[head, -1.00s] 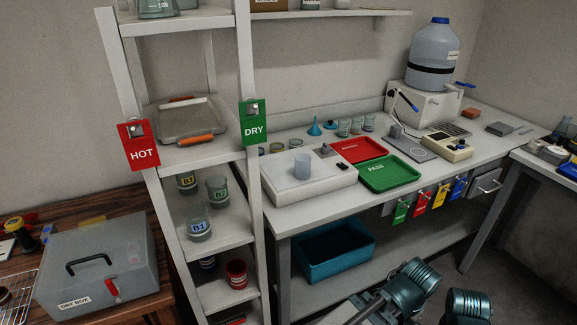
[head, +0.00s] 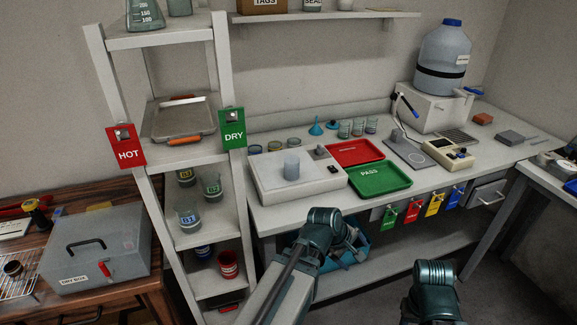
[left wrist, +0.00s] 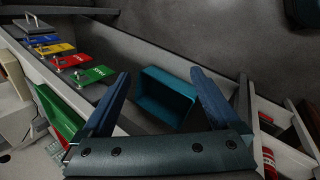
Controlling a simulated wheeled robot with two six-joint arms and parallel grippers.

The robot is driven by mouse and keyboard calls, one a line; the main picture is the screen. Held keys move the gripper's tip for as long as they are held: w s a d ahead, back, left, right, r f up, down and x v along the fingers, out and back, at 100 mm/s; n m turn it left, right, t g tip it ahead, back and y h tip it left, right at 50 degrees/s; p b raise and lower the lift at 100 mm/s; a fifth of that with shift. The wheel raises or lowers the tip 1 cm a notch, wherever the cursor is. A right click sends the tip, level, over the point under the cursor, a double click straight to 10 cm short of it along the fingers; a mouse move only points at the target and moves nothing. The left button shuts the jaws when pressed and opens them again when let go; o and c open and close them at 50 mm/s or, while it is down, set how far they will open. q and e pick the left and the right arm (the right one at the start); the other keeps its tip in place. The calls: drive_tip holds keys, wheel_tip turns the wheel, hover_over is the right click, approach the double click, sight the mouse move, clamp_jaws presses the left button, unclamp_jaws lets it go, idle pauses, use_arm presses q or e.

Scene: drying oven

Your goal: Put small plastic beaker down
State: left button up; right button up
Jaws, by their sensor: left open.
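The beaker cannot be made out in that view. My right arm shows at the bottom right of the head view, but its gripper does not show.
A red tray (head: 354,151) and green PASS tray (head: 380,181) lie right of the white device. Several coloured tags hang on the bench front. A shelf rack (head: 160,205) with beakers and HOT and DRY signs stands left. The floor at right is clear.

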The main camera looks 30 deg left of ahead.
use_arm(q)
drive_tip(key=w+a+r+n+t+p, duration=0.3)
drive_tip(key=w+a+r+n+t, duration=0.15)
drive_tip(key=a+r+n, duration=0.55)
drive_tip(key=n+t+y+p, duration=0.3)
drive_tip(key=n+t+y, duration=0.1)
drive_tip(key=n, duration=0.9)
approach(294, 160)
drive_tip(key=x, duration=0.1)
drive_tip(key=b+x, duration=0.1)
drive_tip(key=x, duration=0.1)
drive_tip(key=d+b+x, duration=0.1)
drive_tip(key=x, duration=0.1)
drive_tip(key=shift+f, duration=0.1)
drive_tip(key=shift+w+b, duration=0.3)
drive_tip(key=shift+w, duration=0.05)
drive_tip(key=shift+a+b+x, duration=0.2)
drive_tip(key=shift+b+x, duration=0.3)
drive_tip(key=shift+x, duration=0.85)
drive_tip(key=shift+a+b+x, duration=0.25)
drive_tip(key=shift+b+x, duration=0.25)
drive_tip(key=shift+x, duration=0.8)
drive_tip(key=shift+s, duration=0.15)
